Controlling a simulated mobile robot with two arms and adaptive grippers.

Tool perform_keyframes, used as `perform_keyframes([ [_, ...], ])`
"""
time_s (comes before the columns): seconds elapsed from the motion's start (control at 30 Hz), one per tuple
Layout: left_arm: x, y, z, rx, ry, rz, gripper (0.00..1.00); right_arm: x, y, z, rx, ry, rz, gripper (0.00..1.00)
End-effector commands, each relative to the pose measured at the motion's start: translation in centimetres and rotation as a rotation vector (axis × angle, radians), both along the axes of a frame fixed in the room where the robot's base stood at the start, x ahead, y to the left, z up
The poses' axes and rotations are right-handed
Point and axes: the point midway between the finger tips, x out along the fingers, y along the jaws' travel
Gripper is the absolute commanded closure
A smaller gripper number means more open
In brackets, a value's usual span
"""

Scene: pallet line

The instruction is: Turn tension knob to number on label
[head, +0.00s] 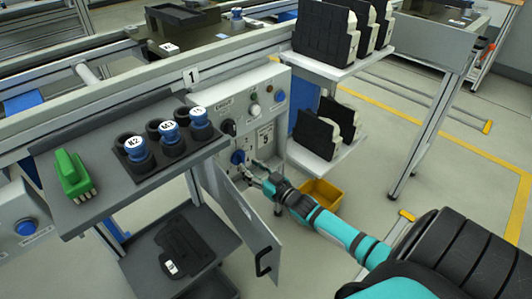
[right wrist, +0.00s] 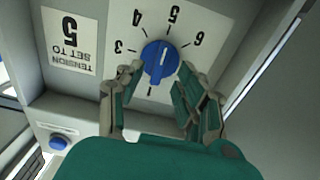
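The blue tension knob (head: 237,157) is on the grey front panel of the station. In the right wrist view the knob (right wrist: 160,62) carries a white line on its upper half, on a white dial (right wrist: 218,22) with upside-down numbers including 3, 4, 5 and 6. The label (right wrist: 70,38) reads "TENSION SET TO 5", upside down; it also shows in the head view (head: 265,136). My right gripper (right wrist: 161,70) is open, its fingertips on either side of the knob; contact cannot be told. In the head view the right gripper (head: 256,175) is just in front of the panel. My left gripper is not in view.
An open cabinet door (head: 245,225) with a black handle hangs below the panel, close to my right gripper. A yellow bin (head: 322,194) stands on the floor behind my forearm.

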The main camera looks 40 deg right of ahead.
Motion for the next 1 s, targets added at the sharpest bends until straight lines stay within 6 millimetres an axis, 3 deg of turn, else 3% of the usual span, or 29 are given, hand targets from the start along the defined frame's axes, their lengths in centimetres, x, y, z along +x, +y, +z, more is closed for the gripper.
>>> perform_keyframes([
  [0.2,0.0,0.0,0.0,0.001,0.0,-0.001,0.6,-4.8,-0.4,-0.1,0.001,0.004,0.0,0.63],
  [0.4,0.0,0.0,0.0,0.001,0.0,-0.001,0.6,-7.9,-0.6,-0.1,0.001,0.003,0.0,0.63],
  [0.6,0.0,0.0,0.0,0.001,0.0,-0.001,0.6,-9.0,-0.7,0.0,0.0,0.0,0.0,0.63],
  [1.0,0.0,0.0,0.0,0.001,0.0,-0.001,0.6,-9.1,-0.7,0.0,0.0,0.0,0.0,0.63],
])
